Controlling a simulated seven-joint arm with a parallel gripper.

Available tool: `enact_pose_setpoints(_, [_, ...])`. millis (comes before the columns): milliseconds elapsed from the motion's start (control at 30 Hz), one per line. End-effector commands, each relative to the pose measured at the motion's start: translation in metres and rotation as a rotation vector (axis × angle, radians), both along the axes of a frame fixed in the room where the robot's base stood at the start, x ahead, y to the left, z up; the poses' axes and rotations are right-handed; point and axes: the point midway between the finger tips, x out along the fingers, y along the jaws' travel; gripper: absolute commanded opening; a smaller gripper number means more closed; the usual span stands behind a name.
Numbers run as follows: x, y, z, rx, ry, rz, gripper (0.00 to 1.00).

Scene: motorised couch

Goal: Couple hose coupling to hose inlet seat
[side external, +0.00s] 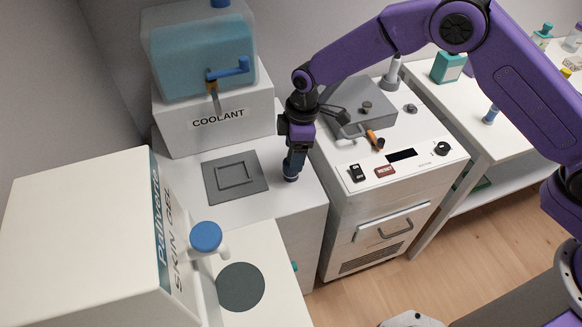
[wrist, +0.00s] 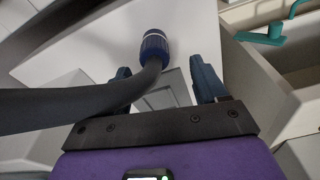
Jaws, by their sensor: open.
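The hose coupling is a blue ribbed collar (wrist: 155,45) on the end of a thick dark hose (wrist: 75,108) that crosses the wrist view from the left. My gripper (wrist: 162,72) is open, with one blue finger on each side of the hose near the collar. Whether either finger touches it cannot be told. In the side external view my gripper (side external: 291,174) points down over the right part of the white counter, right of a grey plate with a square recess (side external: 222,190). I cannot pick out the hose inlet seat with certainty.
A teal coolant tank (side external: 190,55) with a blue-handled tap (side external: 230,70) stands behind the counter. A white cart (side external: 400,180) with switches and a grey box (side external: 345,100) is close right of my gripper. A skin gel dispenser (side external: 85,225) fills the lower left.

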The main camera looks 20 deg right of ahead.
Motion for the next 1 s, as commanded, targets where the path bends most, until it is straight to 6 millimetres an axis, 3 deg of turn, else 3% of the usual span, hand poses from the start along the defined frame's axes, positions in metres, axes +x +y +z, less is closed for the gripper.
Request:
enact_pose_setpoints(700, [0.009,0.007,-0.068,-0.001,0.001,-0.001,0.72])
enact_pose_setpoints(1000, [0.009,0.008,-0.07,0.001,-0.001,0.0,0.72])
